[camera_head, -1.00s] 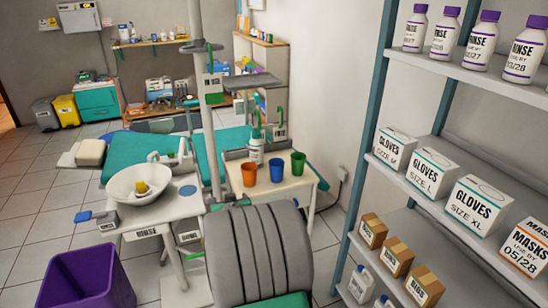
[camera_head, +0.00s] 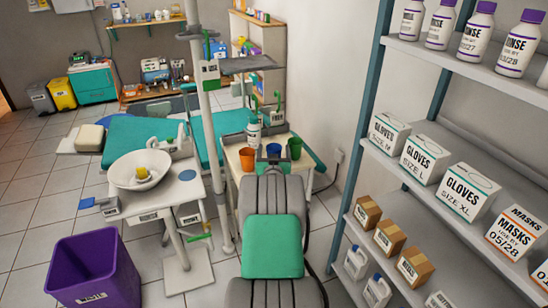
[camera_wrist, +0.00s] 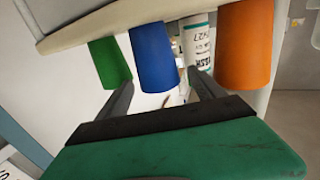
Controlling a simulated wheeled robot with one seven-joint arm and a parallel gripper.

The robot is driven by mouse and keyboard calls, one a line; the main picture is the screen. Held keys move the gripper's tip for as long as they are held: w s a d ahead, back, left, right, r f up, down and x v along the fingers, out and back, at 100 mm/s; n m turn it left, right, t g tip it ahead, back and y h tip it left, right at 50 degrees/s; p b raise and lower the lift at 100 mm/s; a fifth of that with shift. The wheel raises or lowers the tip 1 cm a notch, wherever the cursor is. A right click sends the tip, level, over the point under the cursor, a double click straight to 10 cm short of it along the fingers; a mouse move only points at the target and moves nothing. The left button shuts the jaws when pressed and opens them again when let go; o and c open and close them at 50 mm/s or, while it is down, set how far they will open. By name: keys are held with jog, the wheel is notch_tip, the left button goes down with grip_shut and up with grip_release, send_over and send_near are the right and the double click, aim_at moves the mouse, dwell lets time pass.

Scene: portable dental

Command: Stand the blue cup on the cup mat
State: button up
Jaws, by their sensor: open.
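The blue cup (camera_head: 273,150) stands on the small cart (camera_head: 236,183) between an orange cup (camera_head: 247,158) and a green cup (camera_head: 295,148). My arm hides part of it in the head view. In the wrist view, which looks upside down, the blue cup (camera_wrist: 153,57) lies ahead of and between the fingers of my gripper (camera_wrist: 160,80). The gripper is open and empty; whether a finger touches the cup is unclear. The cup mat appears to be the round blue-grey disc (camera_head: 187,175) on the white basin unit to the left, and it is bare.
A white bottle (camera_head: 254,134) stands behind the cups, close to the blue one. The orange (camera_wrist: 245,45) and green (camera_wrist: 109,63) cups flank it in the wrist view. A basin (camera_head: 125,178) sits beside the mat. Shelves (camera_head: 400,180) stand right; a purple bin (camera_head: 92,270) stands front left.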

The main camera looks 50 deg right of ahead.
jog(key=shift+c, duration=0.5)
jog(key=shift+r, duration=0.1)
jog(key=c, duration=1.4)
